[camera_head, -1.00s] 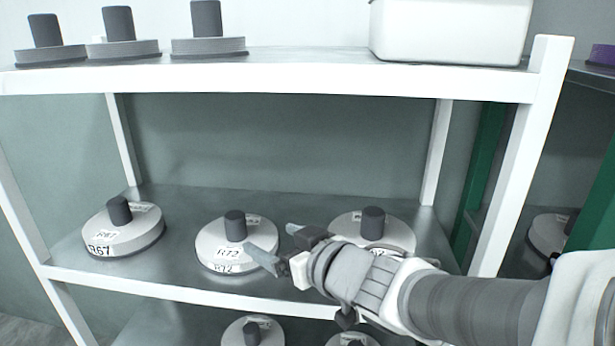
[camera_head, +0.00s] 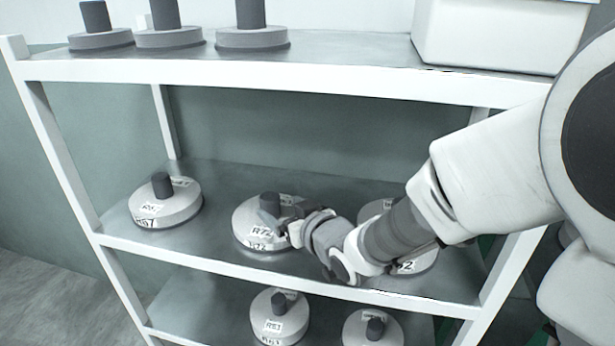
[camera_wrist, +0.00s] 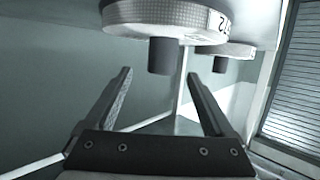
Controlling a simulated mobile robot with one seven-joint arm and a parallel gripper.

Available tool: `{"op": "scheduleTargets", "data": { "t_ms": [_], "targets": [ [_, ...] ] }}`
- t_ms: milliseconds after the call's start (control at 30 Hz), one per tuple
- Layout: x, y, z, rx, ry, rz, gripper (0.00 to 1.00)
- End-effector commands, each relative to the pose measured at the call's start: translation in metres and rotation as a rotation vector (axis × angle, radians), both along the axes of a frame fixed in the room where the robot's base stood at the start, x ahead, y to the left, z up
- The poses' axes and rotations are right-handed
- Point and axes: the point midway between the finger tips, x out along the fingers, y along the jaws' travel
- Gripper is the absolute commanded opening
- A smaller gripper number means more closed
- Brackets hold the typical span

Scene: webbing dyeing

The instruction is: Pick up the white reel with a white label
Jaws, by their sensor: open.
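The white reel with a white label (camera_head: 250,234), marked R72, lies flat on the middle shelf with its dark grey core upright. My gripper (camera_head: 283,215) is over this reel, beside the core, and hides part of its right side. In the wrist view, where the scene appears upside down, the reel (camera_wrist: 135,22) is at the top. Its core (camera_wrist: 163,58) sits in line with the gap between the fingertips of my gripper (camera_wrist: 160,76). The fingers are apart and empty, and no contact with the core shows.
A similar white reel (camera_head: 167,206) marked R67 lies to the left; another (camera_head: 422,262) is partly hidden behind my arm. Two more reels (camera_head: 279,320) (camera_head: 373,332) are on the lower shelf. The upper shelf edge (camera_head: 280,78) passes above. Shelf space between the left reels is clear.

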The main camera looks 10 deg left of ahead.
Motion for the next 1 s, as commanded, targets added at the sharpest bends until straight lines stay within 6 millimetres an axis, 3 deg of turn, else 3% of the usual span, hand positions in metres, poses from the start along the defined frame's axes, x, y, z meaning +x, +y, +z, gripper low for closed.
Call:
{"op": "scheduleTargets", "data": {
  "t_ms": [533, 833, 867, 1000],
  "targets": [
    [0.041, 0.04, -0.014, 0.001, 0.001, 0.002, 0.88],
    [0.045, 0.042, -0.014, 0.001, 0.001, 0.0, 0.88],
    [0.045, 0.042, -0.014, 0.001, 0.001, 0.0, 0.86],
    [0.045, 0.042, -0.014, 0.0, 0.0, 0.0, 0.61]
  ]
}}
